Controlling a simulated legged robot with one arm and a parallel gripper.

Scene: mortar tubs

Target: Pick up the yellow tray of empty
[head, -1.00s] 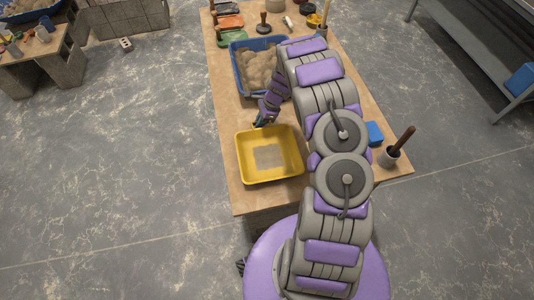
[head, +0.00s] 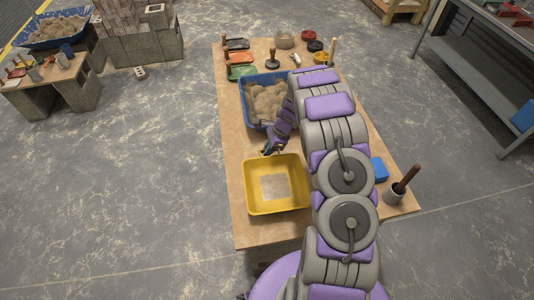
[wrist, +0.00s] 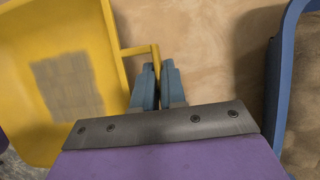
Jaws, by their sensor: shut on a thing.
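The yellow tray (head: 250,187) stands on the near part of the wooden table, with a pale grey square patch on its floor. In the wrist view the tray (wrist: 106,88) fills the left side, and a thin yellow handle (wrist: 138,50) sticks out from its rim. My gripper (wrist: 158,76) is shut on this handle, which passes between the two blue-grey fingers. In the head view my gripper (head: 268,150) is at the tray's far edge, partly hidden by my arm. I cannot tell whether the tray is lifted clear of the table.
A blue tub (head: 246,100) of sandy mortar stands just beyond the yellow tray. A blue block (head: 379,169) and a grey cup (head: 395,196) with a brown handle are at the right. Trowels and small pots crowd the far end. The table's near-left corner is bare.

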